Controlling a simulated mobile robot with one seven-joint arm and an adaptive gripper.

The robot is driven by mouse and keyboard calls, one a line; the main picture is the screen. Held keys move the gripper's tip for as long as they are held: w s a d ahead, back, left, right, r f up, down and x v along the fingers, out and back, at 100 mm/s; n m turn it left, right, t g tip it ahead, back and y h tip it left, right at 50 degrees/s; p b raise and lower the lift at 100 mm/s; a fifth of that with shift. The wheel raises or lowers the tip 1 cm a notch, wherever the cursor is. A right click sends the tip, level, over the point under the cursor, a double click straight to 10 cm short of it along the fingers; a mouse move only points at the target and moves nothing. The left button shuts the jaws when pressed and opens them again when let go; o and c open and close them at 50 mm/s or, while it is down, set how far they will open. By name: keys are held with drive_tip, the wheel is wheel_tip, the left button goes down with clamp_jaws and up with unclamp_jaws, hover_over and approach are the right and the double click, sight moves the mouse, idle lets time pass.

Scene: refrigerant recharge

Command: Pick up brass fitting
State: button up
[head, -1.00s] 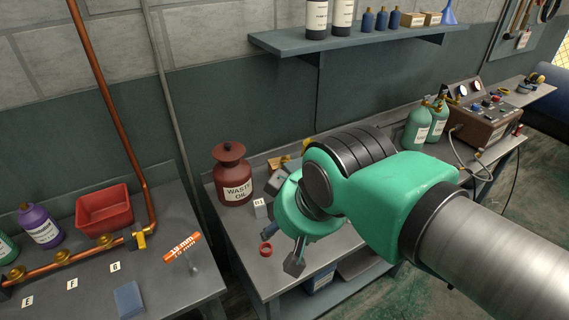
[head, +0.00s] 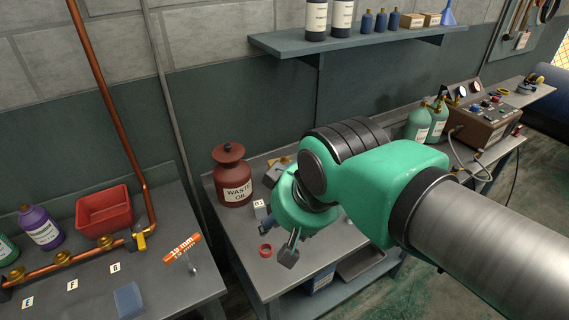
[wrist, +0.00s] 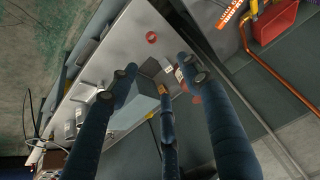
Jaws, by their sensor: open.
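A small brass-coloured piece (head: 285,160), which looks like the brass fitting, shows at the back of the workbench, right of the waste oil can (head: 232,176). My wrist partly hides it. In the wrist view, a small orange-brown spot (wrist: 163,90) lies by the tip of the middle finger; I cannot tell if it is the same piece. My gripper (wrist: 158,74) is open, its fingers spread above the bench with nothing between them. One fingertip shows below my wrist in the head view (head: 288,250).
A red ring (head: 265,250) and a small white label block (head: 260,208) are on the bench. Green cylinders (head: 418,125) and a gauge machine (head: 484,120) stand farther right. The left table holds a red bin (head: 104,210) and copper pipe (head: 75,264). A shelf (head: 350,48) hangs above.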

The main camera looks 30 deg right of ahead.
drive_tip(key=w+d+r+m+g+p, duration=0.1)
drive_tip(key=w+d+r+m+p, duration=0.15)
drive_tip(key=w, duration=0.45)
drive_tip(key=w+d+r+m+p, duration=0.1)
drive_tip(key=w+r+m, duration=0.1)
drive_tip(key=w+m, duration=0.35)
drive_tip(key=m+g+y+p, duration=0.25)
drive_tip(key=m+p, duration=0.55)
drive_tip(key=m, duration=1)
hover_over(284, 160)
drive_tip(key=s+d, duration=0.3)
drive_tip(key=d, duration=0.1)
wheel_tip(284, 160, down, 20)
drive_tip(key=shift+s+d+t+y, duration=0.1)
drive_tip(key=shift+d+t+y, duration=0.1)
drive_tip(key=shift+t+y, duration=0.2)
drive_tip(key=b+x, duration=0.1)
drive_tip(key=x, duration=0.7)
drive_tip(key=shift+a+f, duration=0.15)
drive_tip(key=shift+b+x, duration=0.7)
drive_tip(key=shift+x, duration=2)
